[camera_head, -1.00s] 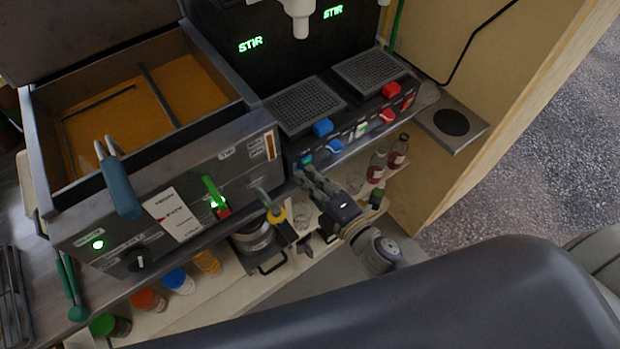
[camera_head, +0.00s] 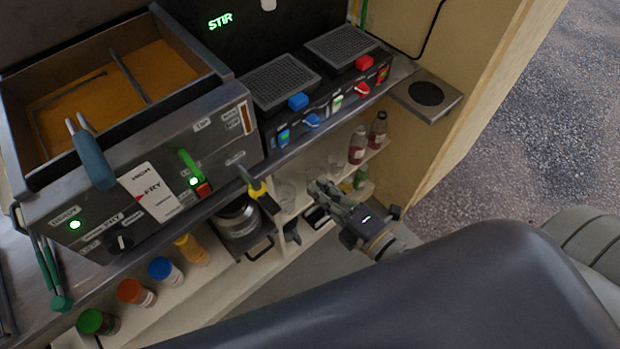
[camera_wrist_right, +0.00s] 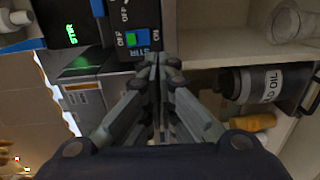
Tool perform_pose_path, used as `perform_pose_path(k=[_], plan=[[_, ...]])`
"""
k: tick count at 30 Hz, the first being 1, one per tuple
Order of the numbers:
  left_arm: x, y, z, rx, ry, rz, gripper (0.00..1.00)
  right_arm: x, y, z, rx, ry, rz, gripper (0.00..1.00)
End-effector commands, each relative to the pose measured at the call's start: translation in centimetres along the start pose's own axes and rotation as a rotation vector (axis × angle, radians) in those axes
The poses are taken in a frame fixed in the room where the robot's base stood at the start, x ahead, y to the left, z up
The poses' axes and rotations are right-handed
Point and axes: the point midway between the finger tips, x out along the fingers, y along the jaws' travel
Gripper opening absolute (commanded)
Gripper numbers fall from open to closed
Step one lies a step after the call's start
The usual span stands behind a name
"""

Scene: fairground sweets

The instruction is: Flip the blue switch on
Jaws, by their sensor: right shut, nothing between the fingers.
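The blue switch (camera_head: 283,137) is a small rocker at the left end of the drink machine's front panel, with a green part beside the blue. In the right wrist view the blue switch (camera_wrist_right: 143,37) shows just beyond the fingertips, near OFF and STIR labels. My right gripper (camera_head: 316,187) is shut and empty, below and right of the switch in the head view, apart from the panel. In the wrist view the right gripper (camera_wrist_right: 159,62) has its fingertips together. My left gripper is not in view.
Bottles (camera_head: 357,146) and a pot (camera_head: 240,222) stand on the shelf below. Open floor lies right.

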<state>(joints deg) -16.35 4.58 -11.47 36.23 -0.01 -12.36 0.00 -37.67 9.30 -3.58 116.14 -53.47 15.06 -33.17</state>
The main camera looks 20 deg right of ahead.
Motion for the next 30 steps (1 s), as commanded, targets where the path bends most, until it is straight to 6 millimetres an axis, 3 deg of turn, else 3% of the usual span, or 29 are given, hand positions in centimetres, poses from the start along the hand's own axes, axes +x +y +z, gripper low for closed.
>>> perform_pose_path(k=[6,14,26,30], plan=[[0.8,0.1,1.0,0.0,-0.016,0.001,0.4,-1.9,-0.4,0.0,0.001,0.0,0.001,0.0],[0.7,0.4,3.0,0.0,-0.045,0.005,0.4,-2.2,-0.3,0.0,0.0,0.0,0.001,0.0],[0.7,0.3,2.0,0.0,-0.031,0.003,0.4,-2.1,-0.4,0.0,0.002,-0.001,0.0,0.0],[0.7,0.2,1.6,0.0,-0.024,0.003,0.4,-2.0,-2.9,0.5,0.068,-0.024,-0.04,0.0]])
